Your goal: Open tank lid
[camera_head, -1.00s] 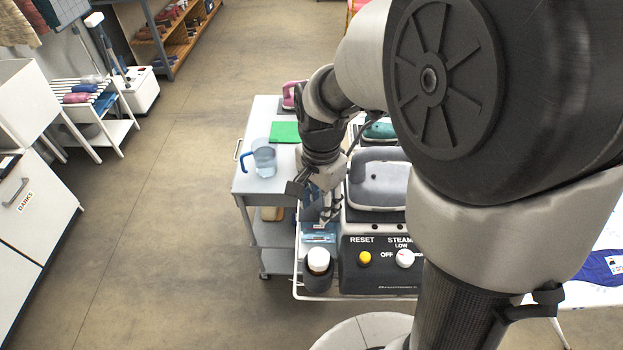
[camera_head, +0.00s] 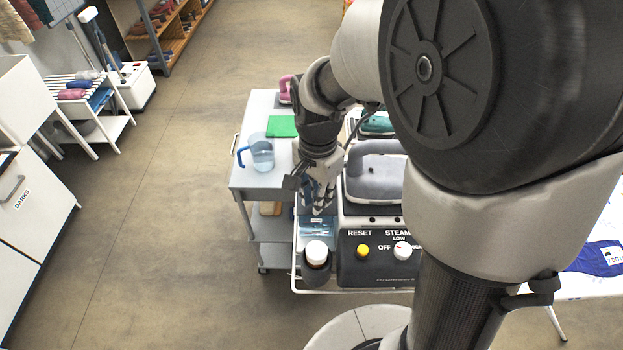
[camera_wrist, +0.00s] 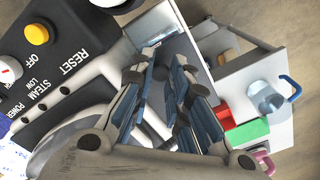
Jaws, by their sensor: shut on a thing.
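The steam station (camera_head: 375,262) stands on a white-edged stand, with RESET and STEAM controls on its dark front. It also shows at the upper left of the wrist view (camera_wrist: 60,62). The bluish water tank (camera_head: 311,228) is at the station's left side, behind a bottle. My gripper (camera_head: 321,206) points down over the tank, its fingertips at the tank's top. In the wrist view my gripper (camera_wrist: 168,90) has its fingers close together, shut on the tank lid. The lid is mostly hidden by the fingers, and I cannot tell whether it is raised.
A dark bottle with a white cap (camera_head: 316,256) stands just in front of the tank. A grey iron (camera_head: 375,180) rests on the station, right of my gripper. The floor at left is clear.

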